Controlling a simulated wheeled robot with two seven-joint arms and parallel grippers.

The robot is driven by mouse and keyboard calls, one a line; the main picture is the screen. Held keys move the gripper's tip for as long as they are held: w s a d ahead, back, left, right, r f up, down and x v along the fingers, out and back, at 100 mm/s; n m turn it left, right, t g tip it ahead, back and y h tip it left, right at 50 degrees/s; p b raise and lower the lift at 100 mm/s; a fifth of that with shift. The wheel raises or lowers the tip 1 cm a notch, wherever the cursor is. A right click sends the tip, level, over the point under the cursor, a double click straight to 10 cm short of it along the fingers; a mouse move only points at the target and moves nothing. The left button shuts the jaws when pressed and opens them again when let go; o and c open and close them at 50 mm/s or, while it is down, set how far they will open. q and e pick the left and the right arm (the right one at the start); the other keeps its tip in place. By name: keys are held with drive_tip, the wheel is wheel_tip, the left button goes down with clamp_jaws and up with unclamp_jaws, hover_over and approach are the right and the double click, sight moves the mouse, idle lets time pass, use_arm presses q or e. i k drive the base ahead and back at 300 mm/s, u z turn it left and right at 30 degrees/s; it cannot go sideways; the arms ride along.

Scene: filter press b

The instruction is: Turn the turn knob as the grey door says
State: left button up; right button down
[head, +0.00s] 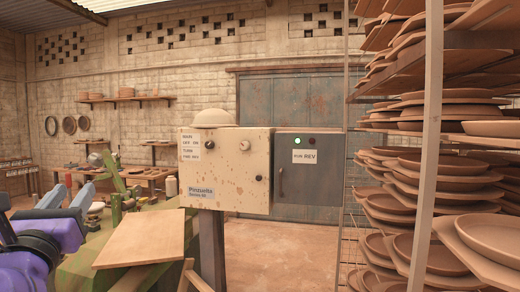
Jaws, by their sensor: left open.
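A beige, rust-spotted control box (228,195) stands on a dark post in the middle of the head view. A grey door (296,185) is on its right side, with a white label (304,157) reading "RUN REV". The box's label (191,146) reads "MAIN OFF ON" and "TURN FWD REV". A dark knob (209,145) and a paler knob (244,146) are on the box front; which is the turn knob, and their pointer directions, are too small to tell. My left gripper (69,192) is open and empty at the lower left, well apart from the box. My right gripper is out of view.
A green lamp (297,141) glows above the door label, beside a dark reddish one. A tilted board (143,238) lies in front of the box on the left. A metal rack post (428,140) and stacked clay plates (440,172) fill the right. Open floor lies between.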

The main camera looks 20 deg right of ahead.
sight(245, 145)
drive_tip(key=z, duration=0.45)
drive_tip(key=i, duration=0.85)
drive_tip(key=z, duration=0.4)
